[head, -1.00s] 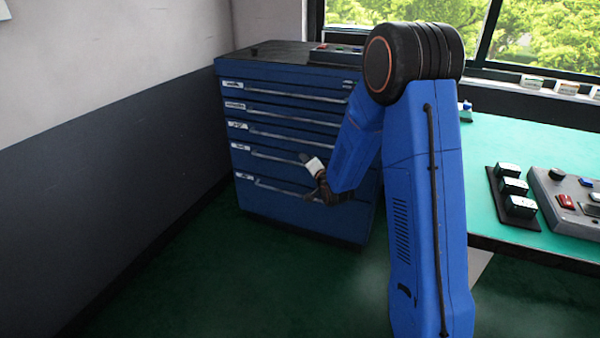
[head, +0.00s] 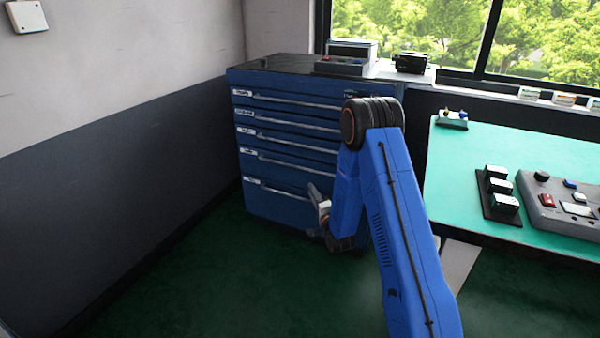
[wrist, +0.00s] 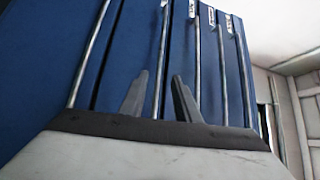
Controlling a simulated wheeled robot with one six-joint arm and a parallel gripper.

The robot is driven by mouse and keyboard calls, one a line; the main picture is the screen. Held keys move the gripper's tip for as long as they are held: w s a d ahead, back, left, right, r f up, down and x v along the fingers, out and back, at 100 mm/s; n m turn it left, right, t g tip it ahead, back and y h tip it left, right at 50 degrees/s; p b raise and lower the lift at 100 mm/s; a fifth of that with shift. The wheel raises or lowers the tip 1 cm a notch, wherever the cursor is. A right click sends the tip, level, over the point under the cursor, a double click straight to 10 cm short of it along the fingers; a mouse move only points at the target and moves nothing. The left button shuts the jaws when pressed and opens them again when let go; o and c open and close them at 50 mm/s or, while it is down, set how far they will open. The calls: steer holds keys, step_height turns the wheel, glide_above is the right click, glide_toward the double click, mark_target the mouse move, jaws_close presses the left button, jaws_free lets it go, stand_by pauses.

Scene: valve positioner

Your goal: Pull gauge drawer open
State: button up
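The blue drawer cabinet (head: 290,195) stands against the wall with several drawers, all looking shut, each with a long metal handle and a white label. The labels are too small to read, so I cannot tell which drawer is the gauge one. My gripper (head: 314,190) is in front of the cabinet's lower right part. In the wrist view my gripper (wrist: 160,88) is open, its two dark fingers pointing at the drawer fronts. One handle bar (wrist: 163,50), second from the left, runs between the fingers in the picture; contact cannot be told.
A green-topped bench (head: 455,190) stands to the right, bearing a grey control box (head: 565,215) and a dark rack of small blocks (head: 487,205). Small devices sit on the cabinet top and window ledge. The green floor (head: 230,290) left of my arm is clear.

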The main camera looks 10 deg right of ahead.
glide_toward(299, 170)
steer(key=w+a+r, duration=0.3)
steer(key=w+r, duration=0.1)
steer(key=r, duration=0.1)
steer(key=shift+d, duration=0.2)
jaws_close()
